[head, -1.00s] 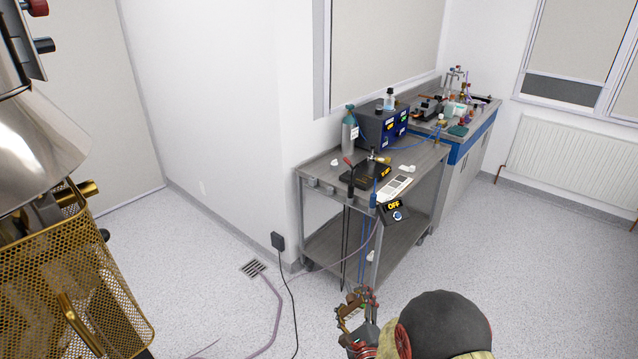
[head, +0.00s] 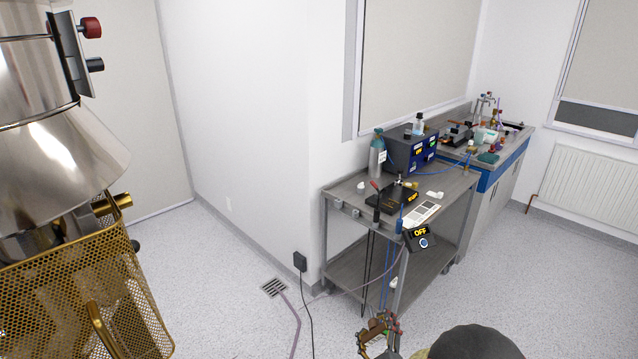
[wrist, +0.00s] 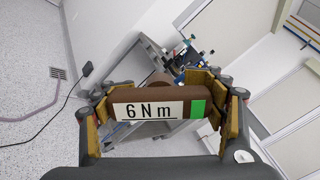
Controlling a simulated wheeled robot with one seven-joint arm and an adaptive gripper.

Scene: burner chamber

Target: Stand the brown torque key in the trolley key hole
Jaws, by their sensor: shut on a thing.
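My gripper (wrist: 165,112) is shut on the brown torque key (wrist: 118,94), which lies across between the yellow-padded fingers in the wrist view. Its label reads "6 Nm" beside a green patch. In the head view my gripper (head: 380,335) shows at the bottom edge, in front of the trolley and apart from it; the key cannot be made out there. The grey trolley (head: 345,190) stands against the wall corner, with a top and a lower shelf. The trolley also shows behind the key in the wrist view (wrist: 152,55). I cannot make out the key hole.
The trolley top holds a grey-green cylinder (head: 377,158), a blue instrument box (head: 412,150) and a black device (head: 385,200). A control box reading "OFF" (head: 419,238) hangs in front. A gold mesh burner housing (head: 80,290) stands left. Hose and cable cross the floor.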

